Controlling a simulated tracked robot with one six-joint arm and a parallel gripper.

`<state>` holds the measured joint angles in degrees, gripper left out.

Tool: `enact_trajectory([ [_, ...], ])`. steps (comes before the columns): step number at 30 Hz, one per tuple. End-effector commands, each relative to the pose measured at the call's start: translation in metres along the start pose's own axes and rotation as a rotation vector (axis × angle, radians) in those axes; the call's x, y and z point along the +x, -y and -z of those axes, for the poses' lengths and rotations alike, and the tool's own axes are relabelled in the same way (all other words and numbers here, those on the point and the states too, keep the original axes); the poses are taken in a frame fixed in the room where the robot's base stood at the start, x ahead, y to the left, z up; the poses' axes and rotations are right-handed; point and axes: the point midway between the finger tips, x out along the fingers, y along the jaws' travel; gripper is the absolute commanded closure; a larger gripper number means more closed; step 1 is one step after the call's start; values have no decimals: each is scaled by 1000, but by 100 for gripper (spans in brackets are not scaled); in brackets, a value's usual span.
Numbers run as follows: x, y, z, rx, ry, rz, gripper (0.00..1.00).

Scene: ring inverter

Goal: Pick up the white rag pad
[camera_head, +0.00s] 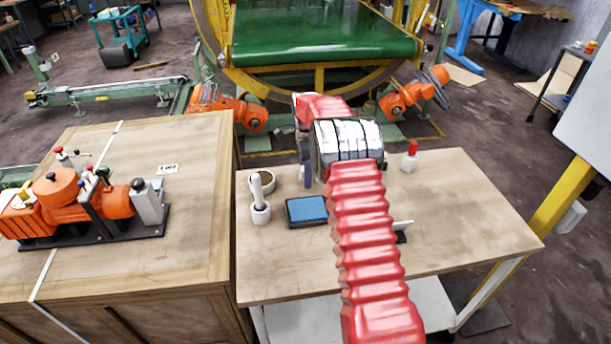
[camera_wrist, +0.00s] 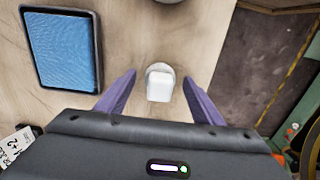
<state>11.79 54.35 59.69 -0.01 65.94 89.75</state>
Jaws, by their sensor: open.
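The white rag pad (camera_wrist: 159,85) appears in the wrist view as a small white block on a round pale base, on the wooden table. My gripper (camera_wrist: 158,88) is open, with one purple finger on each side of the pad and a visible gap on both sides. The fingers do not touch it in the picture. In the head view my gripper (camera_head: 306,174) points down over the table behind the blue pad, and I cannot make out the white piece there; my gripper and arm cover that area.
A blue pad in a dark tray (camera_head: 307,211) lies near my arm; it also shows in the wrist view (camera_wrist: 62,50). The table's right front is clear.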

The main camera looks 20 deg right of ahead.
Motion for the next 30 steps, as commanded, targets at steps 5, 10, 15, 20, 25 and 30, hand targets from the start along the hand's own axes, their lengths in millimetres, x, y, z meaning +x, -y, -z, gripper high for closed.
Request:
enact_trajectory([
  [5,0,0,0,0,0,0,39],
  [10,0,0,0,0,0,0,43],
  [15,0,0,0,-1,0,0,55],
  [20,0,0,-1,-1,0,0,66],
  [25,0,0,-1,-1,0,0,78],
  [30,0,0,-1,-1,0,0,85],
])
